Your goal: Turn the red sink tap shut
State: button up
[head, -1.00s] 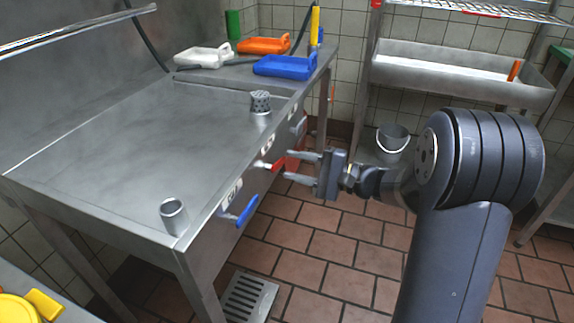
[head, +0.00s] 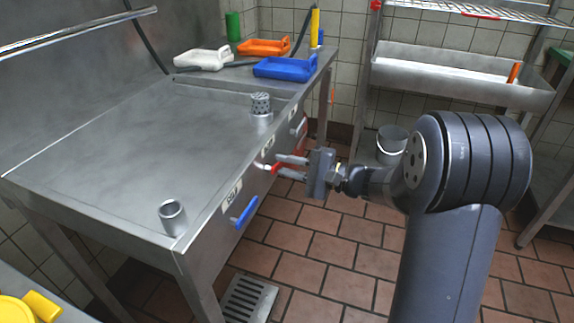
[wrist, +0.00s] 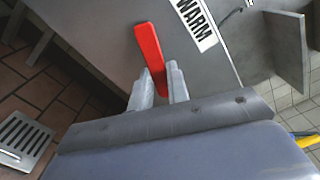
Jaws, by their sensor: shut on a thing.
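The red tap lever (head: 270,168) sticks out from the steel sink's front panel in the head view. In the wrist view the red lever (wrist: 149,48) runs down between the two grey fingers, beside a label reading WARM (wrist: 195,22). My gripper (head: 281,168) is at the panel with its fingers shut on the lever; it also shows in the wrist view (wrist: 161,88). The lever's lower end is partly hidden between the fingers.
A blue lever (head: 245,212) is on the same panel, nearer the camera. The steel sink top (head: 120,150) holds two metal cylinders (head: 174,217) (head: 261,104). White, orange and blue trays lie at the back. A bucket (head: 391,143) stands behind my arm.

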jog(key=shift+f+b, duration=0.1)
jog(key=shift+b, duration=0.4)
grip_shut()
jog(key=shift+w+n+b, duration=0.1)
jog(key=shift+n+b, duration=0.7)
jog(key=shift+b, duration=0.3)
jog(key=r+n+b, duration=0.1)
jog(key=n+b, duration=0.1)
jog(key=b, duration=0.1)
jog(key=shift+r+n, duration=0.3)
jog(key=shift+r, duration=0.05)
jog(key=o, duration=0.8)
grip_release()
jog(key=shift+d, duration=0.1)
